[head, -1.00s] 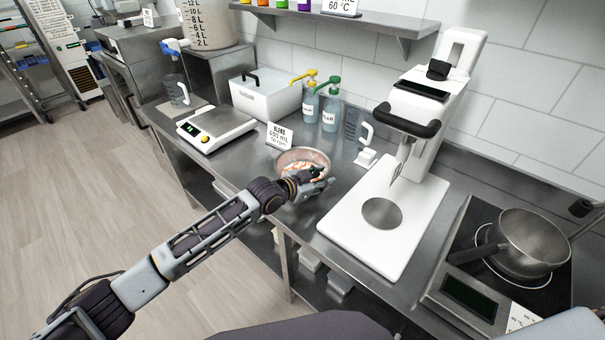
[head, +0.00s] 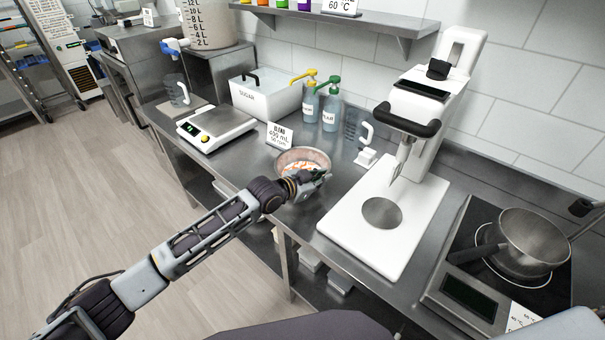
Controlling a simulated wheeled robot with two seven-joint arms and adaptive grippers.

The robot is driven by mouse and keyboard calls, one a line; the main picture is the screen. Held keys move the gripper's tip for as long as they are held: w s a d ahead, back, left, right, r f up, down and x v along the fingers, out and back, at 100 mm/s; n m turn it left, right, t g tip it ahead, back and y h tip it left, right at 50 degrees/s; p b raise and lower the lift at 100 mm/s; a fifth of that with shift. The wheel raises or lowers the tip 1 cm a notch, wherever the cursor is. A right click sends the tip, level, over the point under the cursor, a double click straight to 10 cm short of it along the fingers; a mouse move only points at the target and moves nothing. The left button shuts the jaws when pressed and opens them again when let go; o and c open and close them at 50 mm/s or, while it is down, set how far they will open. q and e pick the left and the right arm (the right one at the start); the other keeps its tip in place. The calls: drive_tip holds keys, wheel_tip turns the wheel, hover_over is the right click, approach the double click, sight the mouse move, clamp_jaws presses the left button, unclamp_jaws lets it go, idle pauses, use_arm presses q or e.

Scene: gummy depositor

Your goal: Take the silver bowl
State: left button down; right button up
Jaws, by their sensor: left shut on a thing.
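The silver bowl (head: 293,157) stands on the steel counter, with orange and white pieces inside it. My left gripper (head: 318,176) is at the bowl's front right rim and is shut on it. The gripper hides part of the near rim and side of the bowl. My right gripper is not in view.
A sign card (head: 280,136) stands behind the bowl, near a scale (head: 217,127) and a sugar bin (head: 264,97). Two pump bottles (head: 320,108) and a jug (head: 354,128) stand further back. A white depositor (head: 372,246) is to the right, then a pan (head: 532,242) on a hob.

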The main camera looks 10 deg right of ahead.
use_arm(q)
drive_tip(key=shift+r, duration=0.15)
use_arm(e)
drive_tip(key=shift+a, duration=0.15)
use_arm(q)
drive_tip(key=shift+r, duration=0.85)
wheel_tip(320, 180, up, 8)
drive_tip(key=shift+r+b, duration=0.15)
drive_tip(key=shift+b, duration=0.25)
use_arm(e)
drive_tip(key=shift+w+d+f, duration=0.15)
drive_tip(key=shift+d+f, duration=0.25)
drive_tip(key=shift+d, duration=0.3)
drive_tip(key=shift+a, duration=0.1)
